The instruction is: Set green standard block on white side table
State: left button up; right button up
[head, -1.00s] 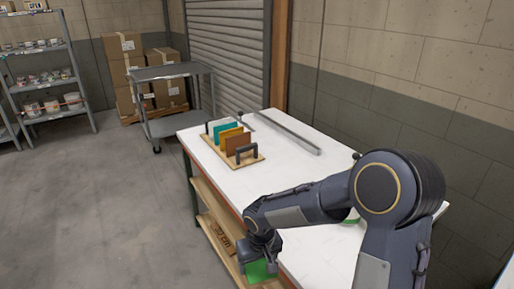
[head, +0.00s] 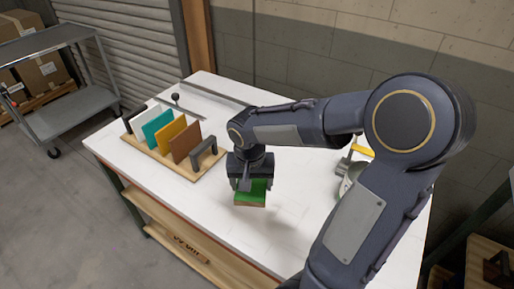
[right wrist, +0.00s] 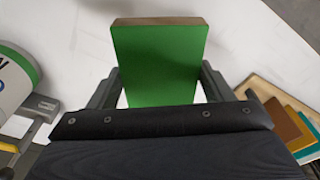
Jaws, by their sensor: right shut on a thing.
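The green block (head: 252,190) has a green face and a brown edge. My right gripper (head: 250,184) is shut on it, and the block hangs below the fingers over the white-topped table (head: 305,180). It appears slightly above the surface, though the exact gap is hard to tell. In the right wrist view the green block (right wrist: 160,65) shows its broad green face between the two fingers, with the white tabletop (right wrist: 240,60) behind it. My left gripper is not in view.
A wooden rack (head: 163,153) with white, teal, yellow and brown panels stands left of the gripper. A can (head: 349,186) and a yellow-handled tool (head: 361,150) are at the right, partly behind my arm. A grey cart (head: 60,110) stands far left. The front tabletop is clear.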

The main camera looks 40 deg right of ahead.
jog(key=s+d+r+m, duration=0.2)
jog(key=s+d+m, duration=0.25)
jog(key=s, duration=0.25)
jog(key=shift+m+g, duration=0.3)
jog(key=shift+m, duration=0.05)
jog(key=w+f, duration=0.1)
jog(key=w, duration=0.2)
jog(key=w+f, duration=0.1)
jog(key=w, duration=0.1)
jog(key=w+f, duration=0.1)
jog(key=w, duration=0.2)
jog(key=shift+w+a+f, duration=0.35)
jog(key=shift+a+f, duration=0.05)
jog(key=w+f, duration=0.4)
jog(key=f, duration=0.1)
jog(key=shift+a+p, duration=0.1)
jog(key=shift+p, duration=0.2)
jog(key=shift+w+f, duration=0.2)
jog(key=shift+f, duration=1.65)
jog(key=shift+f, duration=0.2)
jog(key=o, duration=1)
jog(key=shift+o, duration=0.2)
